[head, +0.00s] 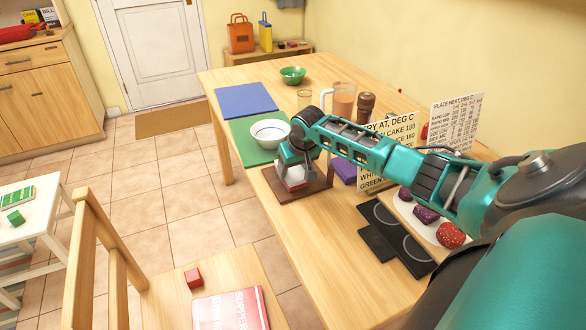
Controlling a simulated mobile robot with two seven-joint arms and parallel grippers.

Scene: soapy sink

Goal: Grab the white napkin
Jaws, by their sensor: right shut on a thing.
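My right gripper (293,174) reaches over the wooden table (340,245) and points down above a brown board (279,191). It is shut on a small white thing (291,184), which looks like the white napkin, with a bit of red showing near it. The gripper hides much of this thing, so I cannot tell whether it touches the board. My left gripper is not in view.
A white bowl (270,129) stands on a green mat (246,141) just behind the gripper. A blue mat (245,99), green bowl (293,74), pitcher (343,101) and brown mill (365,105) stand farther back. A black hob (392,238) and a plate holding several lumps lie to the right.

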